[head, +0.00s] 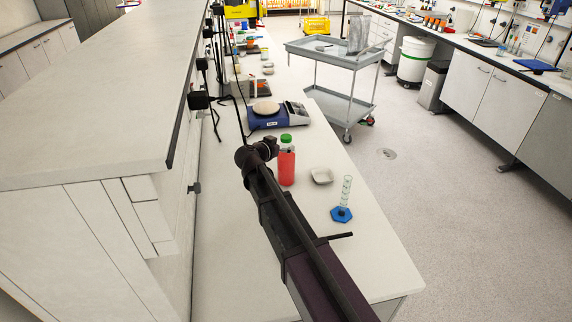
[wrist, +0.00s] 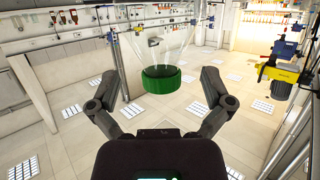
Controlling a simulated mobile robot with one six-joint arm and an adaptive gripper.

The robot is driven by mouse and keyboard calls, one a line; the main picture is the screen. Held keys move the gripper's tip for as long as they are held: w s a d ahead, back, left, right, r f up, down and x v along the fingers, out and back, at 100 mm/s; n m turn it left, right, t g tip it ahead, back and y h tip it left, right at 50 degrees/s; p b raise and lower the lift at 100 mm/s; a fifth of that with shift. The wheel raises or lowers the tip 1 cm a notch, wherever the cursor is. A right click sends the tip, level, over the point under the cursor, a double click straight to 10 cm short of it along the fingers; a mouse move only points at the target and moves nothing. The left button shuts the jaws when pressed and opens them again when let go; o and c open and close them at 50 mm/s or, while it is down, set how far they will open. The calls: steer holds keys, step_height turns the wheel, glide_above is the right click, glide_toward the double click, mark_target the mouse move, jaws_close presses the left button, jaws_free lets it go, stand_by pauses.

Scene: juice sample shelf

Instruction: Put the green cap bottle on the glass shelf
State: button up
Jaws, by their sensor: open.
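The green cap bottle (head: 287,166) stands upright on the white bench, filled with red liquid below its green cap. In the wrist view, which looks upside down, its green cap (wrist: 168,79) hangs in front of my gripper with a clear upper body above it in the picture. My gripper (head: 264,150) is close to the bottle's left side in the head view. Its two fingers are spread wide with nothing gripped; in the wrist view the cap shows between them. Part of the bottle's left side is near or behind the gripper. I cannot make out a glass shelf.
A white dish (head: 322,176) and a clear cylinder on a blue base (head: 342,203) stand right of the bottle. A blue scale (head: 277,114) sits behind it. A large raised white top (head: 90,90) borders the bench on the left. A grey cart (head: 340,75) stands on the floor.

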mark_target(286, 137)
steer(key=shift+x, duration=1.4)
steer(key=c, duration=1.2)
steer(key=shift+o, duration=0.2)
steer(key=shift+r, duration=0.15)
steer(key=shift+r+p, duration=1.6)
steer(key=shift+r, duration=0.1)
steer(key=s+d+r+p, duration=0.1)
steer(key=s+d, duration=0.2)
steer(key=s, duration=1.2)
steer(key=shift+s, duration=0.35)
steer(key=shift+r, duration=0.15)
